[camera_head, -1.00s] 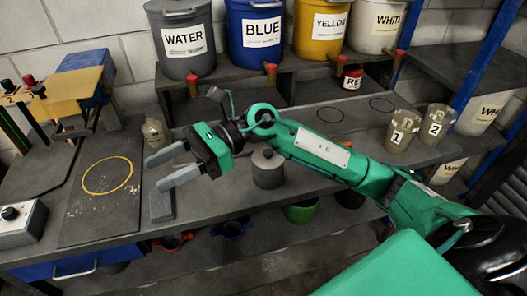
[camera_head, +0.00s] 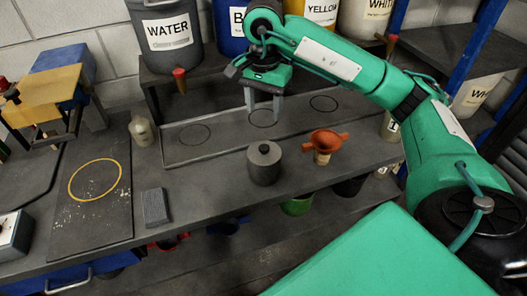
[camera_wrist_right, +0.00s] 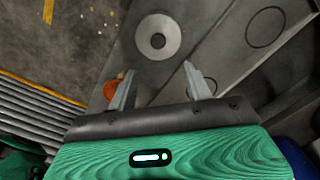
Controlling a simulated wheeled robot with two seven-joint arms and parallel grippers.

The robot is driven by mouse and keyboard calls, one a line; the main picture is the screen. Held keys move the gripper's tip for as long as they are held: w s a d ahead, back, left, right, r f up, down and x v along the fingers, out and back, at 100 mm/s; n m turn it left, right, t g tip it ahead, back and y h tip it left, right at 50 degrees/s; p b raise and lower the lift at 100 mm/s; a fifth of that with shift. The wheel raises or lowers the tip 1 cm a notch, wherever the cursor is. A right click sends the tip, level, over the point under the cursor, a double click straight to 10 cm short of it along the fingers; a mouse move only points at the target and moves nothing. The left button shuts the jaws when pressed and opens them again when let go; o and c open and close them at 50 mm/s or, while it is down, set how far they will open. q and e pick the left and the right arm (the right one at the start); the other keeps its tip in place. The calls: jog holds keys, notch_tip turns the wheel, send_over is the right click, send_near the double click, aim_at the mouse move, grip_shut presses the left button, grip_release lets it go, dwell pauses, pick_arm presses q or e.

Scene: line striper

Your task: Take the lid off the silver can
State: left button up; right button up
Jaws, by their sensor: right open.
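The silver can (camera_head: 264,170) stands upright on the grey bench in the head view, with its round lid (camera_head: 264,150) and small dark knob on top. The wrist view shows the lid (camera_wrist_right: 146,46) from above, as a pale disc with a dark centre. My right gripper (camera_head: 264,116) is open and points down, showing behind and above the can in the head view. In the wrist view its two fingers (camera_wrist_right: 158,70) are apart and empty, with the can beyond the tips. My left gripper is not in view.
An orange funnel (camera_head: 326,142) with side handles stands right of the can. A grey block (camera_head: 155,207) and a small bottle (camera_head: 142,131) are to the left. Labelled buckets, such as WATER (camera_head: 165,45), line the shelf behind.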

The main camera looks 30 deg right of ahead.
send_over(264, 147)
notch_tip(264, 147, down, 7)
jog(key=shift+w+r+p, duration=0.1)
jog(key=shift+r+p, duration=0.1)
jog(key=shift+p, duration=0.15)
jog(key=shift+f+p, duration=0.35)
jog(key=shift+f, duration=0.15)
jog(key=f+p, duration=0.1)
jog(key=f, duration=0.2)
jog(key=shift+s, duration=0.2)
jog(key=shift+f+p, duration=0.3)
jog(key=shift+f, duration=0.35)
jog(key=shift+c, duration=0.2)
jog(key=c, duration=1)
